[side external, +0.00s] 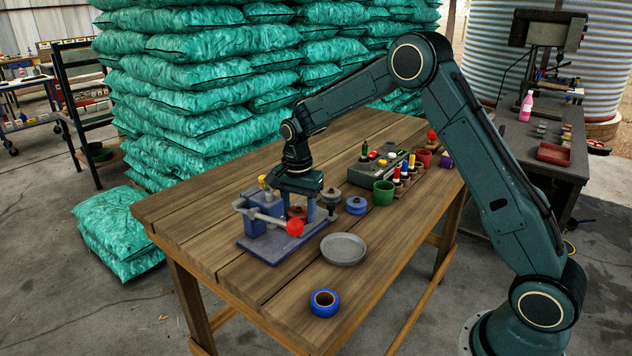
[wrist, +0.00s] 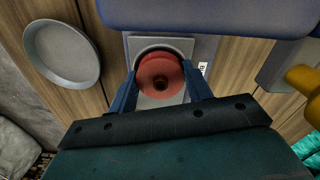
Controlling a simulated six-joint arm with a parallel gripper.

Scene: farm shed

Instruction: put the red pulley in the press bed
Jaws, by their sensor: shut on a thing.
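The red pulley (wrist: 160,76) is between the two blue fingers of my gripper (wrist: 160,88) in the wrist view, its round face and centre hole toward the camera. It also shows as a small dull-red shape (side external: 297,212) in the side view. My gripper (side external: 300,208) is shut on it and points down at the blue press (side external: 262,246). The pulley is over the square grey press bed (wrist: 151,101), roughly centred. I cannot tell whether it touches the bed or hangs slightly above. The press lever has a red knob (side external: 295,227).
A grey round dish (side external: 343,250) and a blue ring (side external: 324,302) lie in front of the press. A blue pulley (side external: 356,205), a dark pulley (side external: 331,197) and a green cup (side external: 383,193) stand right of it. Bare tabletop is at the front left.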

